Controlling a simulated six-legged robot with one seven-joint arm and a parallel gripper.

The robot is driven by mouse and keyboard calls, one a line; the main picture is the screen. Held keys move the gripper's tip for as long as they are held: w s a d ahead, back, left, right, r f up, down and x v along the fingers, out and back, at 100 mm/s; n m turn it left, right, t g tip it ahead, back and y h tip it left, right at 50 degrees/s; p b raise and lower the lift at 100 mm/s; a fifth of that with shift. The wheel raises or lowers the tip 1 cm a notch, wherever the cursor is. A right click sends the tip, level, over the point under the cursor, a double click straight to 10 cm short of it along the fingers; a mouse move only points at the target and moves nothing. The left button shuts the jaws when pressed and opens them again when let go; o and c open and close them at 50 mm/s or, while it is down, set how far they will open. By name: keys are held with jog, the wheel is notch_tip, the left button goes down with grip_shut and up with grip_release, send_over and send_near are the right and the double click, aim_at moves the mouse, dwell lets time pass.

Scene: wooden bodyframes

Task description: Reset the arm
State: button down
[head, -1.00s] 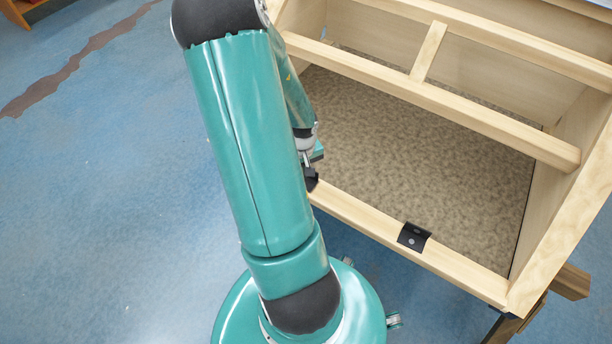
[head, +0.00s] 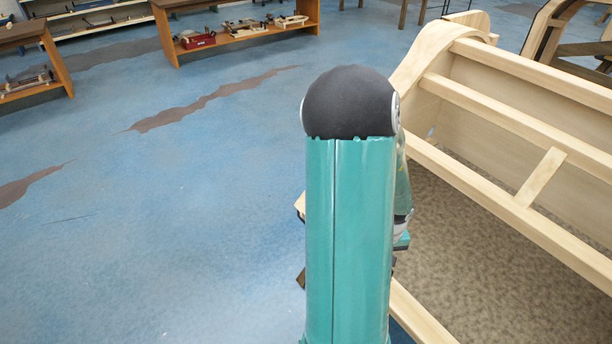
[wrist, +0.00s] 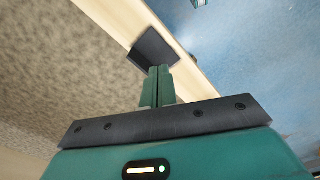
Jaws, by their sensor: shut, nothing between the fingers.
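My teal arm with a black elbow cap stands upright in the middle of the head view and hides most of my gripper (head: 402,243), which shows only in part at the arm's right edge. In the wrist view my gripper (wrist: 158,72) has its two green fingers together with nothing between them. The fingertips are by a black bracket (wrist: 154,48) on the pale wooden rail (wrist: 112,14) of the frame. I cannot tell whether they touch it.
The wooden bodyframe (head: 520,125) with its speckled floor panel (head: 450,250) fills the right side. Open blue floor (head: 200,220) lies to the left. Shelves with tools (head: 240,25) stand at the back. Another wooden frame (head: 545,30) is at the far right.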

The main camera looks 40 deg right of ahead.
jog(key=w+a+r+n+t, duration=0.3)
jog(key=w+a+r+n, duration=0.1)
jog(key=w+a+r, duration=1.2)
jog(key=s+a+r+n+t, duration=0.1)
jog(key=s+a+r+n, duration=0.1)
jog(key=a+r, duration=0.5)
jog(key=s+a+r+n+t, duration=0.1)
jog(key=s+a+r, duration=0.2)
jog(key=a+r, duration=0.4)
jog(key=a, duration=0.6)
jog(key=shift+s+r+n+t, duration=0.25)
jog(key=shift+s+n+t, duration=0.05)
jog(key=shift+s+n, duration=0.1)
jog(key=shift+d, duration=0.2)
